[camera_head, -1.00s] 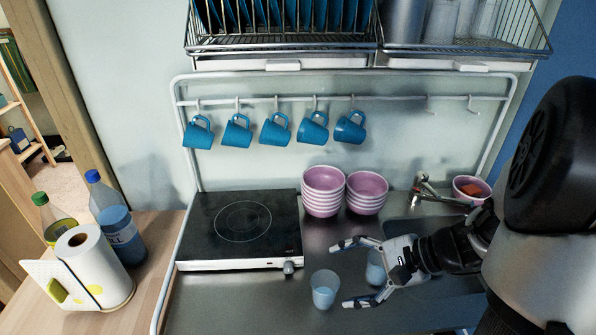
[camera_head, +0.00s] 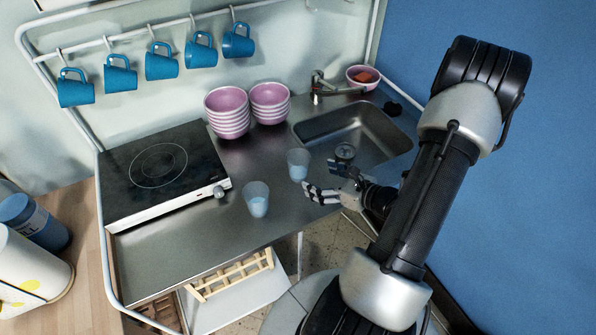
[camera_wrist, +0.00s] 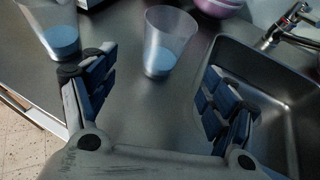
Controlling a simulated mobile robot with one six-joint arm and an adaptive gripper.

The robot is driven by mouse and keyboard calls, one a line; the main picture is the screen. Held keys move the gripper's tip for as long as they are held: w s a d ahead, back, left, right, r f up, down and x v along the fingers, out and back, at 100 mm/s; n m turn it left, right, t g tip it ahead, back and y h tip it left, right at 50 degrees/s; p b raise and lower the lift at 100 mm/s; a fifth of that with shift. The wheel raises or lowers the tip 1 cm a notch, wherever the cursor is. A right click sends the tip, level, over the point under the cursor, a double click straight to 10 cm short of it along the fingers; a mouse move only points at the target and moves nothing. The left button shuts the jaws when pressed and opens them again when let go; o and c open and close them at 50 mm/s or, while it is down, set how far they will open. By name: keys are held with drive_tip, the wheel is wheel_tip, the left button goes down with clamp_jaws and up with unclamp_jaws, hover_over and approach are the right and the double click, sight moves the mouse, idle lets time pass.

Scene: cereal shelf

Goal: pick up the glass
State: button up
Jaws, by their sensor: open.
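Two clear glasses with light blue bottoms stand upright on the steel counter. The nearer glass (camera_head: 257,200) is at the left, and the other glass (camera_head: 298,165) is by the sink edge. My gripper (camera_head: 320,177) is open and empty, just right of the sink-side glass. In the wrist view my gripper (camera_wrist: 156,66) has its fingers spread wide. The sink-side glass (camera_wrist: 168,42) shows ahead in the gap between them, apart from both fingers. The other glass (camera_wrist: 52,26) is beyond the left finger, partly cut off by the frame.
A hob (camera_head: 160,170) lies left of the glasses. Stacked pink bowls (camera_head: 228,112) stand behind. The sink (camera_head: 355,130) and tap (camera_head: 318,88) are right and back. Blue mugs (camera_head: 162,62) hang from a rail. The counter's front edge is close to the gripper.

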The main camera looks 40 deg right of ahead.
sight(306, 171)
drive_tip(key=b+x, duration=0.1)
drive_tip(key=x, duration=0.7)
drive_tip(key=shift+w+d+f+b, duration=0.1)
drive_tip(key=shift+w+d+b, duration=0.1)
drive_tip(key=shift+w+b, duration=0.25)
drive_tip(key=shift+c, duration=0.2)
drive_tip(key=c, duration=1.3)
drive_tip(key=shift+o, duration=0.2)
